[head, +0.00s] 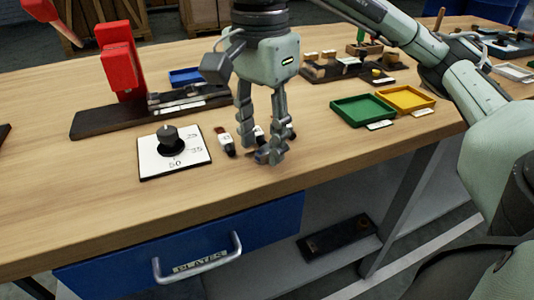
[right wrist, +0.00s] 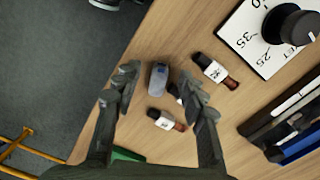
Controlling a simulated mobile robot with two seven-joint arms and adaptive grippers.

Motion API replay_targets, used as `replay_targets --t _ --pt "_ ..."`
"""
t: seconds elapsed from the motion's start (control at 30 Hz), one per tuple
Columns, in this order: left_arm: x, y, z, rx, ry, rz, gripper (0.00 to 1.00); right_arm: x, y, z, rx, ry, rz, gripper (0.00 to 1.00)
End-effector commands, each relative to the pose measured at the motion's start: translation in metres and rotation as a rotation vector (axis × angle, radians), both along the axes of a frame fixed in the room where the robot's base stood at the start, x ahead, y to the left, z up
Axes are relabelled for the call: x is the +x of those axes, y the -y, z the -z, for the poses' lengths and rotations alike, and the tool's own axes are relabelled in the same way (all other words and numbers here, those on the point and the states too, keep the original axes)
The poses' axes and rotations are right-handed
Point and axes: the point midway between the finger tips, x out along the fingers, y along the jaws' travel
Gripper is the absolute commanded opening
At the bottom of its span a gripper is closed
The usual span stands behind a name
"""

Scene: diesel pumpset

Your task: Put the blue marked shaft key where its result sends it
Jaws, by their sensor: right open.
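My right gripper (head: 265,147) points down over the bench near its front edge, open. In the right wrist view its fingers (right wrist: 157,82) stand apart on either side of a small rounded grey-blue piece (right wrist: 158,77), perhaps the blue marked shaft key; no clear blue mark shows. I cannot tell whether a finger touches it. Two pieces with white labels and reddish ends, one upper right (right wrist: 214,69) and one below (right wrist: 166,119), lie close by. Another is partly hidden by the right finger. One labelled piece (head: 227,144) shows left of the gripper in the head view. My left gripper is out of view.
A white dial plate (head: 150,165) with a black knob lies left of the gripper. A red press (head: 120,65) on a dark base stands behind it, beside a blue tray (head: 186,77). Green (head: 362,109) and yellow (head: 405,98) trays lie right. A blue drawer (head: 270,220) is below.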

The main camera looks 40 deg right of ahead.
Motion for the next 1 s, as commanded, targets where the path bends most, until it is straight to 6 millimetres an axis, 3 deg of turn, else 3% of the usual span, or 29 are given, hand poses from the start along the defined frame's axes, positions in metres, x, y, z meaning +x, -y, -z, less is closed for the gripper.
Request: replay_targets --t 0.1,0.37,0.7,1.0 --pt "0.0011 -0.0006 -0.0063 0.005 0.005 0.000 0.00 -0.0002 -0.0001 0.0115 0.001 -0.001 0.000 0.41" --pt "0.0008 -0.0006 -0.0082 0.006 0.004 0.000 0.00 0.0002 0.0000 0.0118 0.000 0.002 0.001 0.40" --pt "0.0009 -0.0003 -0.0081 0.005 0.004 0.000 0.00 0.0002 0.0000 0.0116 0.000 0.002 0.002 0.00" --pt "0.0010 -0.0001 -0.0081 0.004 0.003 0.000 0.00 0.0002 0.0001 0.0113 0.000 0.002 0.002 0.00"
